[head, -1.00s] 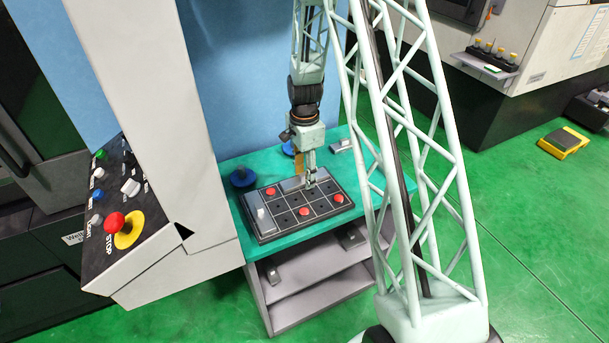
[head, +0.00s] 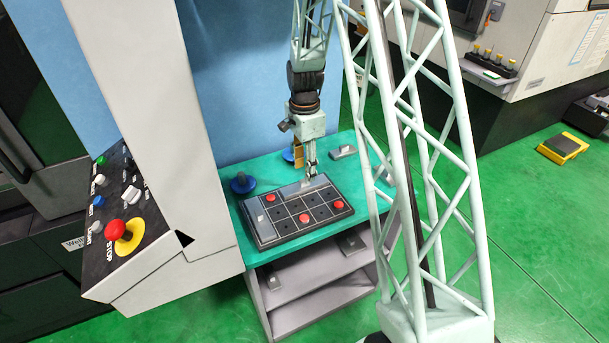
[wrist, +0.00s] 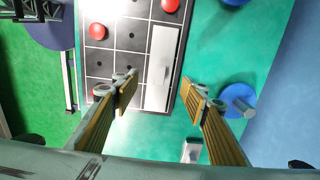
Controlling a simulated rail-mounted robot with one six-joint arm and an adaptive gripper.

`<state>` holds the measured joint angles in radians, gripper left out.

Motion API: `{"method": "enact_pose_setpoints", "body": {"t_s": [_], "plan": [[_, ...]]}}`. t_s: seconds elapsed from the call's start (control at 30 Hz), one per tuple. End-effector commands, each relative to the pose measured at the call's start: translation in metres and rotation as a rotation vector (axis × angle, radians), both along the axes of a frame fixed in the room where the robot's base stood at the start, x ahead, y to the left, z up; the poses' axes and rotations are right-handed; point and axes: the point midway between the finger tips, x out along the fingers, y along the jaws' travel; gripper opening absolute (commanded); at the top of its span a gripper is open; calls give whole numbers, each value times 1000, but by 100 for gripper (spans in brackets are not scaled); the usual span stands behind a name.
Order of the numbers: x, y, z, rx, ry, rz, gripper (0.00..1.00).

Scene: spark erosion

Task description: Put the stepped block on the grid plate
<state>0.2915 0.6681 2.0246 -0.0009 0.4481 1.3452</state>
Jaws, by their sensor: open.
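The grid plate (head: 285,228) is a black tray with square cells, several red knobs and light grey strips along its back and left edges. It lies on the teal bench top. A small grey block with a raised part, apparently the stepped block (head: 343,152), lies on the bench behind the plate's right end. It seems to show at the lower edge of the wrist view (wrist: 192,150), partly cut off by my wrist. My gripper (head: 312,178) points down over the plate's back right edge. Its fingers are apart and empty, and the wrist view (wrist: 163,90) shows the back strip between them.
A blue knob (head: 243,182) stands left of the plate, and another (wrist: 238,100) is behind it near the blue wall. Grey blocks (head: 350,243) lie on the shelf below. A control panel with a red stop button (head: 116,229) is at left.

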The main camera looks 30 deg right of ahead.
Motion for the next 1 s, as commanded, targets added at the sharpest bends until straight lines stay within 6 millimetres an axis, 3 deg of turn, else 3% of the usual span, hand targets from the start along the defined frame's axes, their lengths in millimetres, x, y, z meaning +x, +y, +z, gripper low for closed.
{"method": "enact_pose_setpoints", "body": {"t_s": [0.5,1.0], "plan": [[0,0,54,0,0,0,41],[0,0,62,0,1,0,41]]}}
